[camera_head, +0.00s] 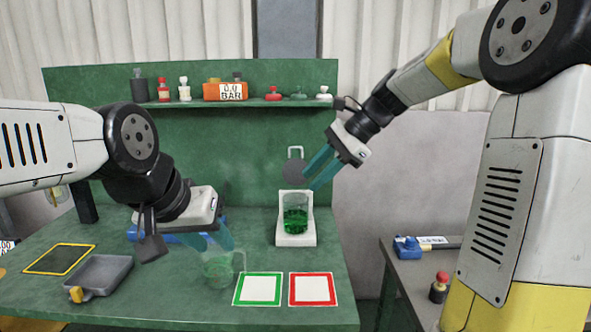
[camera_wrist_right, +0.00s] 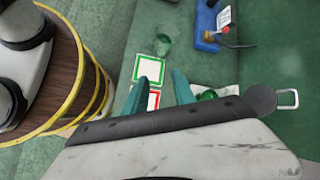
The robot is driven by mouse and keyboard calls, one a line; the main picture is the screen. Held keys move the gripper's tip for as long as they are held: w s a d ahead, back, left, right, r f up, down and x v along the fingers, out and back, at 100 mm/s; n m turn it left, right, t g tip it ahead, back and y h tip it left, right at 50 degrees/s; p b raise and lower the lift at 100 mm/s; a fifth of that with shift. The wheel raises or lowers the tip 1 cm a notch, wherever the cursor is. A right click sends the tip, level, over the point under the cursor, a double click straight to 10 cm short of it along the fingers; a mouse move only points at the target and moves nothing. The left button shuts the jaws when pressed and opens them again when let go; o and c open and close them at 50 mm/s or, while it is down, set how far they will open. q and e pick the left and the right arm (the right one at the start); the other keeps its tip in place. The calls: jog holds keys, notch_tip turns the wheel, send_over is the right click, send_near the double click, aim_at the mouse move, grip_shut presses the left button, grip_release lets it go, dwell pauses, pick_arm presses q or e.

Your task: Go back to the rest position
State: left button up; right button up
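A beaker of green liquid (camera_head: 295,214) stands upright on a white stand (camera_head: 296,240) at the middle of the green bench. My right gripper (camera_head: 318,171) is above it and slightly to the right, fingers apart and empty. In the right wrist view, my right gripper (camera_wrist_right: 160,90) also shows spread fingers, with the green beaker (camera_wrist_right: 207,95) beyond and partly hidden. A clear, empty-looking glass jug (camera_head: 220,270) stands on the bench at front centre. My left gripper (camera_head: 211,239) is at its top, fingers apart; whether they touch it I cannot tell.
Green-bordered (camera_head: 258,289) and red-bordered (camera_head: 314,289) squares lie at the bench's front. A grey tray (camera_head: 100,276) and yellow-edged dark pad (camera_head: 60,259) lie left. A shelf (camera_head: 215,104) with bottles and an orange gauge runs behind. A side table (camera_head: 430,262) stands right.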

jog(key=s+d+f+n+t+h, duration=0.1)
jog(key=s+d+n+h, duration=0.1)
jog(key=s, duration=0.4)
jog(key=s+d+f+n+t+h, duration=0.1)
jog(key=s+d+n+t+h, duration=0.1)
jog(key=s+d+n, duration=0.2)
jog(key=s+d+f+n+t+h, duration=0.1)
jog(key=s+d+f+n+t, duration=0.1)
jog(key=s+n, duration=0.5)
jog(key=s+d, duration=0.1)
jog(key=s, duration=0.2)
jog(key=shift+s+d+n+h, duration=0.2)
jog(key=shift+d+n+h, duration=0.1)
jog(key=shift+h, duration=0.1)
